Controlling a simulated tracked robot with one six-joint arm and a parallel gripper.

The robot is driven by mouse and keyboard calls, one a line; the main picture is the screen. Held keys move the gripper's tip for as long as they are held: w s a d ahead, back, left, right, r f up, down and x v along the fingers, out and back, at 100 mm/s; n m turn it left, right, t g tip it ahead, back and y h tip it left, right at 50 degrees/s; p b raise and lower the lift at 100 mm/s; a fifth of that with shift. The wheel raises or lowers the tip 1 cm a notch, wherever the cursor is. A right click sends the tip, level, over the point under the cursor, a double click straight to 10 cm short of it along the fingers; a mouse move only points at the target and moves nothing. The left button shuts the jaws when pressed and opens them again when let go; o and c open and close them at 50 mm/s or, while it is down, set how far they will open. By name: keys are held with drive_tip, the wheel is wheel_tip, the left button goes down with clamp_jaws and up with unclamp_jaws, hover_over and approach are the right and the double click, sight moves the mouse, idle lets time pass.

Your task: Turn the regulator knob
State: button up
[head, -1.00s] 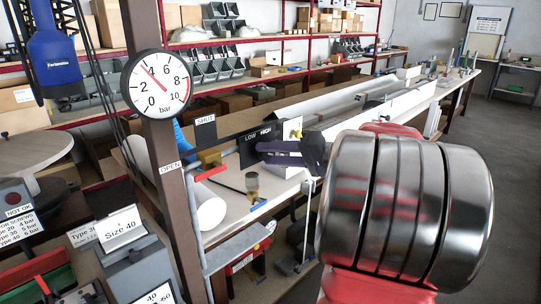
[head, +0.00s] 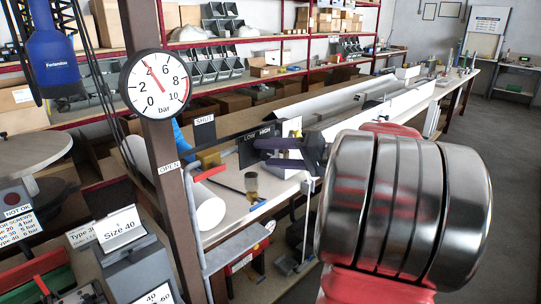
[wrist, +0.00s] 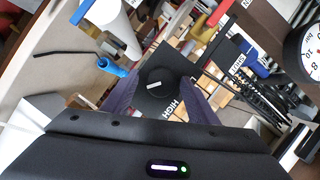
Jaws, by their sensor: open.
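The regulator knob (wrist: 155,84) is dark and round with a white pointer mark. It shows in the wrist view in front of a dark panel with a HIGH label. In the head view the LOW/HIGH panel (head: 246,156) stands by the post, and the knob itself cannot be made out. My gripper (head: 262,153) is at the panel with its purple fingers apart. In the wrist view its fingers (wrist: 160,92) lie on either side of the knob; whether they touch it I cannot tell. The pressure gauge (head: 155,84) has its red needle near 4 bar.
A red-handled lever (head: 207,174) sits left of the panel between OPEN and SHUT labels. The brown post (head: 165,190) carries the gauge. A blue tool (head: 53,55) hangs at upper left. Open floor is at right.

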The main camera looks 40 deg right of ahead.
drive_tip(key=v, duration=1.3)
drive_tip(key=shift+s+d, duration=0.2)
drive_tip(key=shift+s, duration=0.15)
drive_tip(key=a+m+t+h, duration=0.1)
drive_tip(key=m, duration=0.8)
drive_tip(key=s+a+f+m+t+h, duration=0.1)
drive_tip(key=a+m+h, duration=0.1)
drive_tip(key=m, duration=0.7)
drive_tip(key=s+a+f+m+t+h, duration=0.1)
drive_tip(key=a+m+h, duration=0.1)
drive_tip(key=m, duration=0.7)
drive_tip(key=shift+f+m, duration=0.15)
drive_tip(key=shift+m, duration=0.15)
